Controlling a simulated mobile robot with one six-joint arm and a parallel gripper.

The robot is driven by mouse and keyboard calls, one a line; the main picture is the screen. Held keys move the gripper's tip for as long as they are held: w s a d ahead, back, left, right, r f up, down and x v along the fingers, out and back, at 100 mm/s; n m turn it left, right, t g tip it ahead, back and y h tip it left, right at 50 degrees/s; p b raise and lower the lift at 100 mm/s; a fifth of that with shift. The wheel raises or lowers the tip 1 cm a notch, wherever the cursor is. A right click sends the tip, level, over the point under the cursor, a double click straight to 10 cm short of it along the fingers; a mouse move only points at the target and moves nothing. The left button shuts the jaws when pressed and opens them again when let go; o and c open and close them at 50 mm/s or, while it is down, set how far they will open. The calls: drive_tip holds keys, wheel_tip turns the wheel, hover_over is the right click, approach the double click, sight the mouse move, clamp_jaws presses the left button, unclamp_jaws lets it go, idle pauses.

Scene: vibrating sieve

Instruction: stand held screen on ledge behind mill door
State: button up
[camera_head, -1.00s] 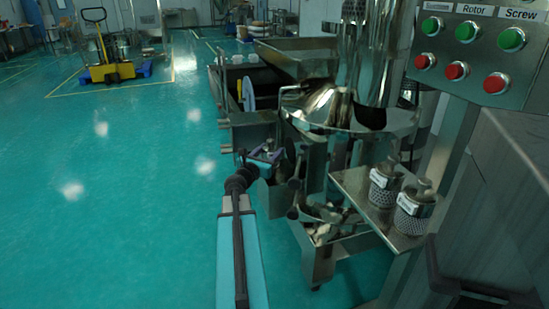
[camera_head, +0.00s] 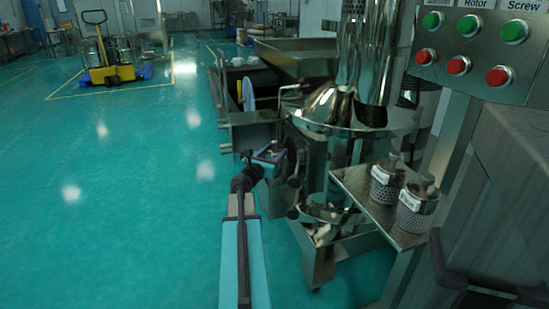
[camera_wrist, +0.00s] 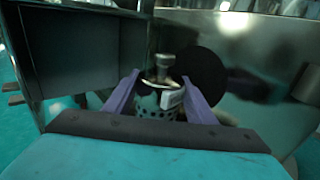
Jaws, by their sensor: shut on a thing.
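My gripper (camera_wrist: 160,88) has two purple fingers and is shut on a small screen (camera_wrist: 152,103), a perforated metal cylinder with a knob on top and a white label. The screen looks about upright. In the head view, my gripper (camera_head: 268,157) is beside the left side of the steel mill (camera_head: 345,150), and the held screen is too small and covered to make out. In the wrist view, a hollow dark steel panel (camera_wrist: 75,55) stands to the left, possibly the mill door. A dark round shape (camera_wrist: 203,75) lies behind the screen. I cannot make out the ledge clearly.
Two labelled screens (camera_head: 386,183) stand on a steel shelf (camera_head: 365,205) right of the mill. A control panel (camera_head: 480,50) with green and red buttons is at upper right. A long steel trough (camera_head: 290,60) stands behind the mill.

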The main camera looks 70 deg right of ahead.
drive_tip(key=shift+f, duration=0.65)
drive_tip(key=shift+f, duration=0.1)
drive_tip(key=o, duration=1)
drive_tip(key=shift+o, duration=0.2)
drive_tip(key=shift+a+r, duration=0.2)
drive_tip(key=shift+a, duration=0.7)
drive_tip(key=w+a+p, duration=0.1)
drive_tip(key=a+p, duration=0.1)
drive_tip(key=a, duration=0.8)
drive_tip(key=shift+w+a+f, duration=0.1)
